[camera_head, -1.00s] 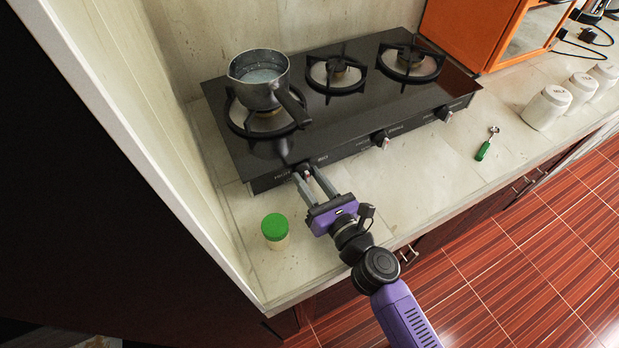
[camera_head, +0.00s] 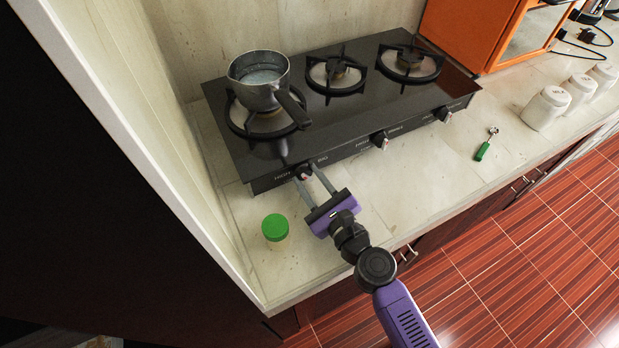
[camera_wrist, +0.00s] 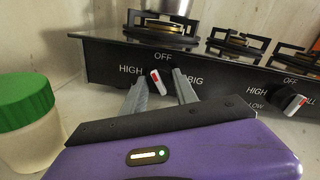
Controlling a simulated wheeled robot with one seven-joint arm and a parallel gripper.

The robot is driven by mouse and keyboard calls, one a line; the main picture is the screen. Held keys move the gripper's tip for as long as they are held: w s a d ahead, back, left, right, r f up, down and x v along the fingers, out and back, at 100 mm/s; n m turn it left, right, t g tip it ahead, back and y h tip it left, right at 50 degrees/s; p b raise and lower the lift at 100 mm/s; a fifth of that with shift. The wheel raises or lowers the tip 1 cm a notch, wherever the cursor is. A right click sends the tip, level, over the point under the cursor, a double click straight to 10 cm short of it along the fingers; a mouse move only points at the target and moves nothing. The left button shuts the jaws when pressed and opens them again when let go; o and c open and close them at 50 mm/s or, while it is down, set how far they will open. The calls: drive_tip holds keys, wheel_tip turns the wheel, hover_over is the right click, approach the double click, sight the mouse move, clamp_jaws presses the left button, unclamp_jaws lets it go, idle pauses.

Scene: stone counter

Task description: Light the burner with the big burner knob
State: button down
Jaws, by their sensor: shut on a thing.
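The big burner knob (camera_wrist: 158,82) is on the stove's front panel, between the printed words HIGH and BIG and below OFF. Its red-marked grip leans slightly left of upright in the wrist view. In the head view the knob (camera_head: 304,171) is small at the panel's left end. My gripper (camera_head: 306,174) reaches it from the front, its two fingers on either side and shut on it. The wrist view shows the fingertips (camera_wrist: 158,85) flanking the knob. The big burner (camera_head: 240,118) lies at the stove's left, partly covered by a metal pot (camera_head: 258,92).
A green-lidded jar (camera_head: 275,229) stands left of my gripper and shows close in the wrist view (camera_wrist: 27,125). Two more knobs, the middle one (camera_head: 380,141) and right one (camera_head: 443,114), are farther right. A green-handled tool (camera_head: 483,151) and white canisters (camera_head: 546,108) are right.

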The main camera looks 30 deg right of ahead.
drive_tip(key=n, duration=0.4)
drive_tip(key=shift+r, duration=0.1)
drive_tip(key=n+p, duration=0.1)
drive_tip(key=n, duration=0.3)
drive_tip(key=shift+n+h, duration=0.3)
drive_tip(key=shift+n, duration=0.1)
drive_tip(key=n, duration=0.4)
drive_tip(key=shift+a+h+p, duration=0.15)
drive_tip(key=shift+h+p, duration=0.15)
drive_tip(key=shift+h, duration=0.1)
drive_tip(key=shift+n+p, duration=0.35)
drive_tip(key=shift+n, duration=1.85)
drive_tip(key=c, duration=0.9)
unclamp_jaws()
drive_tip(key=shift+c, duration=0.2)
drive_tip(key=shift+r, duration=0.1)
